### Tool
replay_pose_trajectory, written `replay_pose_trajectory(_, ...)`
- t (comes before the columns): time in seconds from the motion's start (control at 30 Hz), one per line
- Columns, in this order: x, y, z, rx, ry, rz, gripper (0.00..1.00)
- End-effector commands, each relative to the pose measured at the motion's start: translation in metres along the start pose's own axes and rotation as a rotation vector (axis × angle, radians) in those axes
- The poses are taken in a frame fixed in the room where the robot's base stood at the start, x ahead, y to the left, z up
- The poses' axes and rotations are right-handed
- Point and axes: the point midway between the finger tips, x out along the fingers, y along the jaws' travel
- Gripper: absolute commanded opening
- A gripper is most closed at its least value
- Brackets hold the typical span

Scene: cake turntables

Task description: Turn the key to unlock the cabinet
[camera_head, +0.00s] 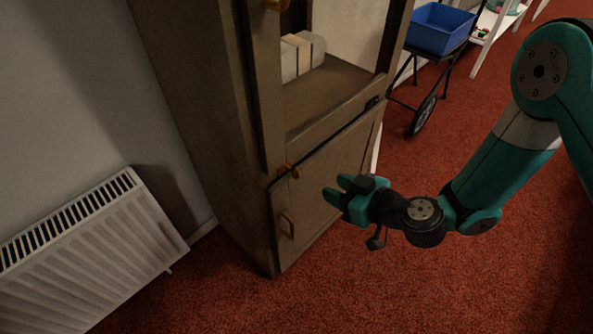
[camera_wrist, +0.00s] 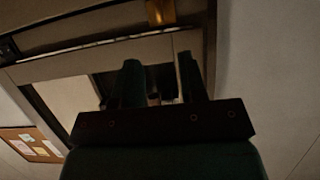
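The brown wooden cabinet (camera_head: 225,130) stands at the left centre, with a lower door (camera_head: 325,190) below an upper compartment. A small orange-brown fitting (camera_head: 289,170) sits at the lower door's upper left corner; I cannot tell whether it is the key or a latch. A brass handle (camera_head: 287,226) is below it. My gripper (camera_head: 336,189) is open in front of the lower door, right of the fitting, apparently apart from it. In the dark wrist view my two fingers (camera_wrist: 160,80) are spread, and a brass-coloured piece (camera_wrist: 160,12) shows at the top.
A white radiator (camera_head: 90,255) is on the wall at the left. White box-like items (camera_head: 302,54) stand inside the upper compartment. A black wheeled cart with a blue bin (camera_head: 438,28) stands behind the cabinet at the right. The red carpet (camera_head: 300,300) in front is clear.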

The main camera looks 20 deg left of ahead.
Motion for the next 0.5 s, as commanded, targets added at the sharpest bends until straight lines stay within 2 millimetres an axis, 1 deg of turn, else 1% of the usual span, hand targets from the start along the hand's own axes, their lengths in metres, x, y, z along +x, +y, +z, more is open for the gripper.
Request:
replay_pose_trajectory(0.03,0.011,-0.002,-0.003,-0.006,0.003,-0.004,0.38)
replay_pose_trajectory(0.3,0.074,-0.002,-0.002,-0.005,0.004,-0.003,0.38)
replay_pose_trajectory(0.4,0.095,-0.001,-0.001,-0.005,0.002,-0.003,0.38)
replay_pose_trajectory(0.5,0.112,-0.001,0.000,-0.003,0.002,-0.002,0.38)
